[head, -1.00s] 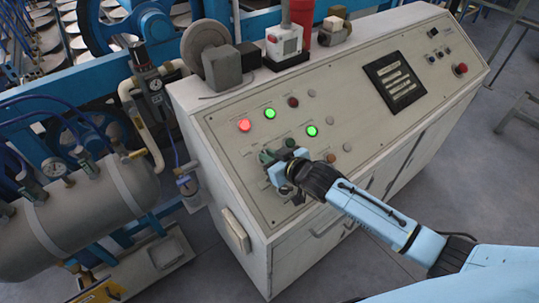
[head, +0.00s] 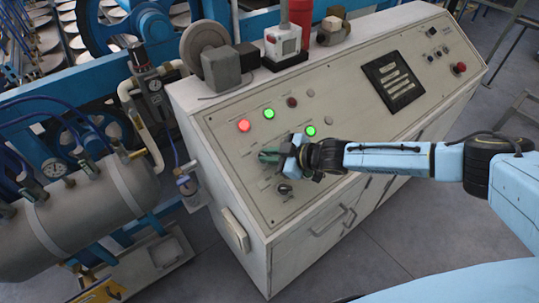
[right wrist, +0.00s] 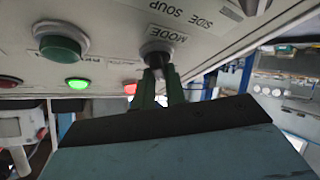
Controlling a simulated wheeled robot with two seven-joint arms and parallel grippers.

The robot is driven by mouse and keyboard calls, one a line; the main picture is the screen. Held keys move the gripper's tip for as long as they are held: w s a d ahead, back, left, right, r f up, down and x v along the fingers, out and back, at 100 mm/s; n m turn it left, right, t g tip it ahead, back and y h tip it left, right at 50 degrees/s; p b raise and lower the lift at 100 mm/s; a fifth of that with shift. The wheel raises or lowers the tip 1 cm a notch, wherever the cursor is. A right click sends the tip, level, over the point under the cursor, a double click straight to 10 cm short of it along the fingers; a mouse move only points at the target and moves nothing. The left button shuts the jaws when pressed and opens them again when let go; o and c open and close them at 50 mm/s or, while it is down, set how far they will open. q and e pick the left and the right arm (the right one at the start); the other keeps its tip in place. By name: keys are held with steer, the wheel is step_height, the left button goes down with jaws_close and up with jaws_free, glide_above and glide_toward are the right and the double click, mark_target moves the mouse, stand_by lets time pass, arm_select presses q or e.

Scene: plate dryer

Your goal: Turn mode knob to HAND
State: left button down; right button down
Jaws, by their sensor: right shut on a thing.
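The mode knob (right wrist: 157,58) is a dark knob on a round grey base, beside an upside-down MODE label in the right wrist view. The green fingers of my right gripper (right wrist: 160,88) are shut on it. In the head view my right gripper (head: 268,156) is at the lower left of the sloping control panel (head: 345,120) and hides the knob. I cannot read the HAND mark or tell which setting the knob points to. My left gripper is not in view.
A second black knob (head: 284,189) sits just below my gripper; in the right wrist view a knob (right wrist: 255,5) is by the SIDE SOUP label. A green button (right wrist: 60,47) is close by. Lit red (head: 244,125) and green (head: 269,113) lamps are above.

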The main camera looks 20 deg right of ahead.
steer(key=shift+w+n+g, duration=0.1)
steer(key=shift+n+g, duration=0.3)
steer(key=shift+n, duration=0.5)
steer(key=c, duration=1.4)
jaws_free()
steer(key=shift+c, duration=0.2)
steer(key=p+v, duration=0.1)
steer(key=v, duration=1.2)
steer(key=shift+d, duration=0.3)
